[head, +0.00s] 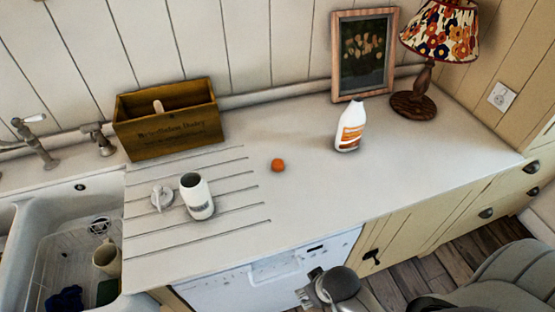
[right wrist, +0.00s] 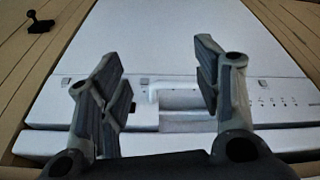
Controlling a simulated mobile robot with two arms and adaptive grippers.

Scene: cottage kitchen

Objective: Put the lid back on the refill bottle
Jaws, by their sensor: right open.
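The refill bottle (head: 350,127), white with an orange label, stands upright on the counter in front of a picture frame; its narrow white top shows no cap. A small round orange thing (head: 278,165), which looks like its lid, lies on the counter to the left of the bottle. My right gripper (head: 308,294) is low in front of the counter's edge, well apart from both. In the right wrist view its two fingers (right wrist: 160,78) are spread with nothing between them, facing the white appliance front. My left gripper is not in view.
A white open-topped container (head: 197,197) stands on the grooved drainer, with a white pump-like top (head: 161,198) beside it. A wooden box (head: 168,125), sink (head: 30,212), framed picture (head: 362,55) and lamp (head: 425,75) surround the counter. The counter's right part is clear.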

